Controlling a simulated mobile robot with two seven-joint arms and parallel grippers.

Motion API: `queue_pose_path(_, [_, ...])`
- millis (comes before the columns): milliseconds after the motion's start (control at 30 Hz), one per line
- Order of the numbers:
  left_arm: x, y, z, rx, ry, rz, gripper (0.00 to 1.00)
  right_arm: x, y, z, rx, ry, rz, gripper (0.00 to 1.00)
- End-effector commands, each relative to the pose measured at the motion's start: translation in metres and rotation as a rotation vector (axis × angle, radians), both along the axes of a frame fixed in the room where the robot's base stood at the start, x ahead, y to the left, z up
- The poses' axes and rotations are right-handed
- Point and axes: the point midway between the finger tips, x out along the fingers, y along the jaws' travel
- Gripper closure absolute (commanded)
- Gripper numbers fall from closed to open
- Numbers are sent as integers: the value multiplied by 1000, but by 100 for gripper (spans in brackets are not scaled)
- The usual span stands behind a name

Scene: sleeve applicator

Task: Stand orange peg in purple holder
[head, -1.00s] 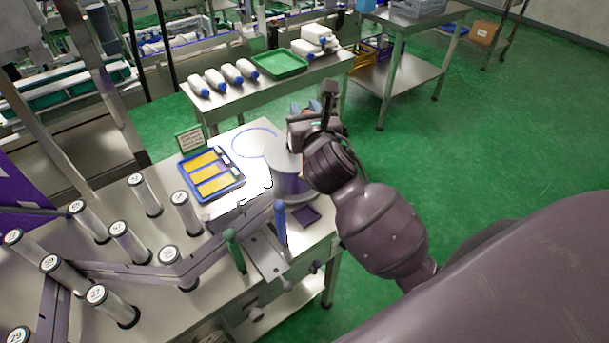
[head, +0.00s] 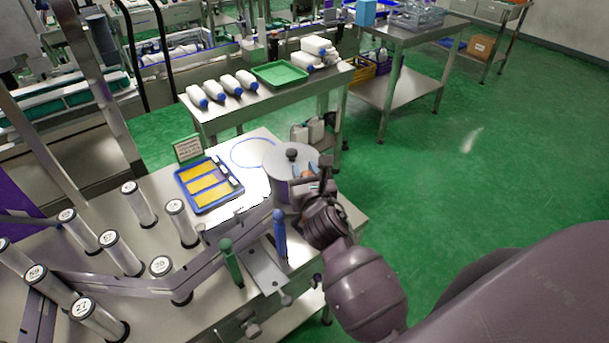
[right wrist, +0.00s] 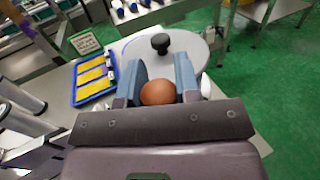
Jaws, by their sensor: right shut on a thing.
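My right gripper (head: 311,172) is over the right side of the work table, beside the grey round drum. In the right wrist view its two blue fingers (right wrist: 158,84) are closed around an orange-brown thing with a rounded end, which I take to be the orange peg (right wrist: 157,93). Only that rounded end shows; the rest is hidden by the gripper. I cannot make out the purple holder now; my right arm covers the table area where a purple square was seen earlier. My left gripper is not in view.
The drum (head: 275,164) with a black knob stands close by the right gripper. A green handle (head: 231,263) and a blue handle (head: 279,235) stand in front.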

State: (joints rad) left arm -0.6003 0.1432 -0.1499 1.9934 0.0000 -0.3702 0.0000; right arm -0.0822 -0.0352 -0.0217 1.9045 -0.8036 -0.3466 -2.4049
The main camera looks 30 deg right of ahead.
Motion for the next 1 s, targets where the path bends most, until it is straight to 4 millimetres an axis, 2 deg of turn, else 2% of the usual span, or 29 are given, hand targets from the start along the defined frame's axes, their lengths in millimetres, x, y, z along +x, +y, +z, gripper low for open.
queue_pose_path(433, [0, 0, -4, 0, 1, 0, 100, 0, 0, -6, -2, -1, 1, 100])
queue_pose_path(467, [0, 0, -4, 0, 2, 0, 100, 0, 0, -7, -2, 0, 0, 68])
queue_pose_path(600, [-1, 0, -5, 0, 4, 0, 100, 0, 0, -6, -1, -1, 0, 47])
queue_pose_path(633, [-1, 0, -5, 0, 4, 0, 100, 0, 0, -6, -1, -1, 0, 44])
queue_pose_path(1000, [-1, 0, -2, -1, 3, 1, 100, -2, 0, -3, 0, -1, 0, 44])
